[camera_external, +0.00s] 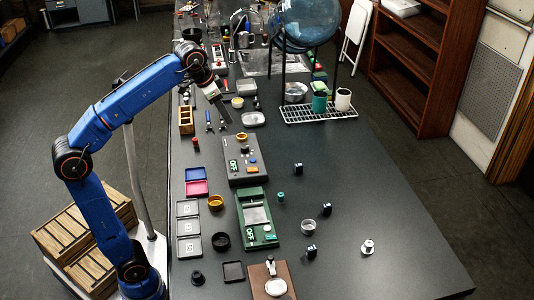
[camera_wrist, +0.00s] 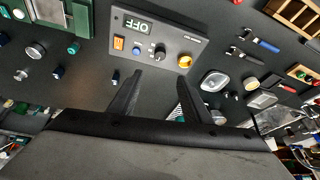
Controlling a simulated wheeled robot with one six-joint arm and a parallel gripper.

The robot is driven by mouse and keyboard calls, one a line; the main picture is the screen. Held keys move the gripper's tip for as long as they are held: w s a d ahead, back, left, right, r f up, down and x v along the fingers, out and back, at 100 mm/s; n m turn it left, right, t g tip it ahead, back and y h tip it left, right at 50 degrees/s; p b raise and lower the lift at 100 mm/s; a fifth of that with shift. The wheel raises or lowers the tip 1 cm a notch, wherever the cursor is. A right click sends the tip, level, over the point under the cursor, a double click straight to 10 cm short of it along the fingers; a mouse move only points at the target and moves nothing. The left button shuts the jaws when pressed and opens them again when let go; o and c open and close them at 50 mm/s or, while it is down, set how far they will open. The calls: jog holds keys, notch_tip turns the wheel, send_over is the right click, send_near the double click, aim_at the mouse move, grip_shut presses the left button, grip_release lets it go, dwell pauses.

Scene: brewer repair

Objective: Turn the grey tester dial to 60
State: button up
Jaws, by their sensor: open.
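The grey tester (camera_external: 233,180) lies on the dark bench; its display reads OFF. In the wrist view the tester (camera_wrist: 190,45) is near the top, seen from above, with an orange switch, a blue button and a brass round part. Its black dial (camera_wrist: 160,52) sits right of the blue button; the dial (camera_external: 245,150) also shows in the external view. The dial's setting is too small to read. My gripper (camera_wrist: 157,82) is open and empty, its fingers pointing toward the tester. In the external view my gripper (camera_external: 226,118) hangs beyond the tester, apart from it.
A green scale (camera_external: 257,195), its display also OFF, stands nearer the camera. Red and blue trays (camera_external: 196,188) lie left of the tester. A wooden box (camera_external: 186,120) and small tools lie near my arm. The bench right of the tester is mostly clear.

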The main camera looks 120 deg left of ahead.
aim_at(244, 147)
jog(key=x, duration=1.7)
jog(key=shift+f, duration=0.4)
jog(key=shift+c, duration=0.6)
jog(key=c, duration=0.9)
